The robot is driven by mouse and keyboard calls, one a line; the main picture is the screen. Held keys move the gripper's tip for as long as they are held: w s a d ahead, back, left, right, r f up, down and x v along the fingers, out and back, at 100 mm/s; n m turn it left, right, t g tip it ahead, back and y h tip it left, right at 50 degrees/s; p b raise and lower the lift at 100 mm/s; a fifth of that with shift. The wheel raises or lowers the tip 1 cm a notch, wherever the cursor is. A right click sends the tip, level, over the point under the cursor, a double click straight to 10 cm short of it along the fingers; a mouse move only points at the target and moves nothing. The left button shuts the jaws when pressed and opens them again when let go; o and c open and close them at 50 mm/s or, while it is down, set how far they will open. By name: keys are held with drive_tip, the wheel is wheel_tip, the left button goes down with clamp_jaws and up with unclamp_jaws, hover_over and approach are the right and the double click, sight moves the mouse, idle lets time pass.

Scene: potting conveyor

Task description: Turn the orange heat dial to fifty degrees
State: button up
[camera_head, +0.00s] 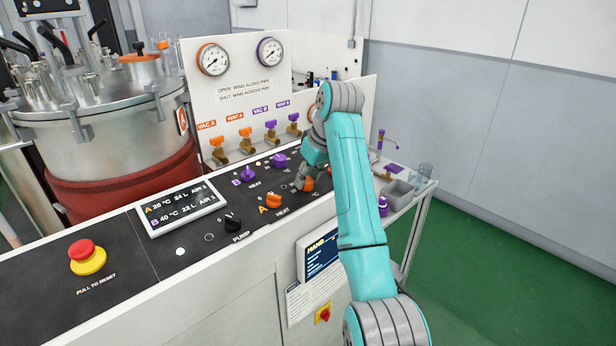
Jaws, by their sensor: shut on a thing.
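An orange dial (308,184) sits on the dark sloping control panel, at the right of row A. My gripper (303,184) comes down over it and is shut on it. The fingers and wrist hide much of this dial, so its pointer and most of its scale cannot be read. Another orange knob (273,201) stands to its left, beside the letter A, and is free. The display (182,208) reads A 20 °C, 24 L, AIR 1 and B 40 °C, 22 L, AIR 1.
Two purple knobs, one on the left (248,175) and one on the right (279,160), stand behind the orange ones. A black pump knob (233,221) and red emergency button (87,256) are further left. Orange and purple valves (246,139) line the upright panel behind. A steel tank (95,100) stands at left.

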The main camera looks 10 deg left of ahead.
drive_tip(key=m+h, duration=0.1)
drive_tip(key=m, duration=0.6)
drive_tip(key=shift+t, duration=0.4)
drive_tip(key=m+h, duration=0.1)
drive_tip(key=m, duration=0.3)
drive_tip(key=shift+m, duration=0.3)
drive_tip(key=shift+m+h, duration=0.4)
drive_tip(key=shift+m, duration=1.1)
drive_tip(key=shift+s, duration=0.1)
drive_tip(key=o, duration=1.1)
drive_tip(key=shift+o, duration=0.2)
